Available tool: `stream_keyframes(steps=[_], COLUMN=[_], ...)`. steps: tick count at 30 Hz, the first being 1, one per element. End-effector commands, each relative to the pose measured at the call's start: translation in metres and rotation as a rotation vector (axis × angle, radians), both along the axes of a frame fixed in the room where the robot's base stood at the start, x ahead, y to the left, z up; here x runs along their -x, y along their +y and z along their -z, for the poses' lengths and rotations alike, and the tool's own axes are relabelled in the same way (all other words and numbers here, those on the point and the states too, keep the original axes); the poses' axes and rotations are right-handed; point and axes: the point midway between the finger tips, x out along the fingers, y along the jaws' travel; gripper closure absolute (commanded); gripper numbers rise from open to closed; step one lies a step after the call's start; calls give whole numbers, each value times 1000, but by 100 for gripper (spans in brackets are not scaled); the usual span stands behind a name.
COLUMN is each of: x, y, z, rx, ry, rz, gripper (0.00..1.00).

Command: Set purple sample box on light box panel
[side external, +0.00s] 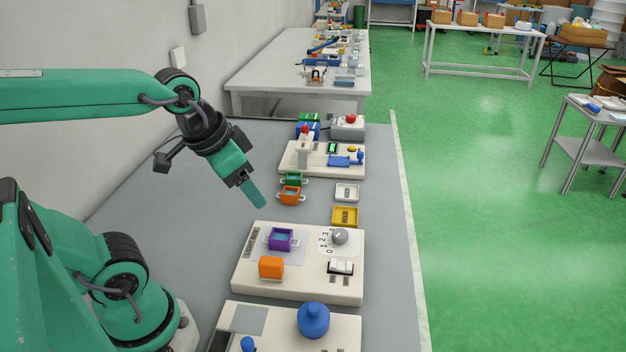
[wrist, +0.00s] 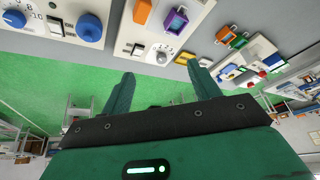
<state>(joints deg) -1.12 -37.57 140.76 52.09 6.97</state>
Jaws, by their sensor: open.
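The purple sample box (side external: 281,239), an open-topped box with small side handles, sits upright on the pale grey-blue light box panel (side external: 297,257) of a cream device. The box also shows at the top of the wrist view (wrist: 176,20). My gripper (side external: 252,194) is up and to the left of the box in the side view, apart from it and pointing down. In the wrist view its two green fingers (wrist: 162,88) are spread with nothing between them. The side view shows the fingers nearly edge-on.
An orange block (side external: 271,267) is on the cream device (side external: 310,286), near a grey knob (side external: 340,236) and a white switch (side external: 341,267). Green (side external: 293,179), orange (side external: 290,195), white (side external: 346,192) and yellow (side external: 344,216) boxes lie behind. The grey table is clear on the left.

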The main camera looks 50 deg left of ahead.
Motion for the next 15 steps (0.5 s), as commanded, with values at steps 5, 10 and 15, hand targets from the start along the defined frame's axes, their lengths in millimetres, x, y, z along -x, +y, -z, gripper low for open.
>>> stream_keyframes(steps=[5, 10, 15], x=[11, 14, 14], y=[-4, -5, -5], z=[-4, -4, -4], rx=[42, 54, 54], ry=[-51, -61, -61], rz=[-69, -91, -91], gripper=[39, 39, 39])
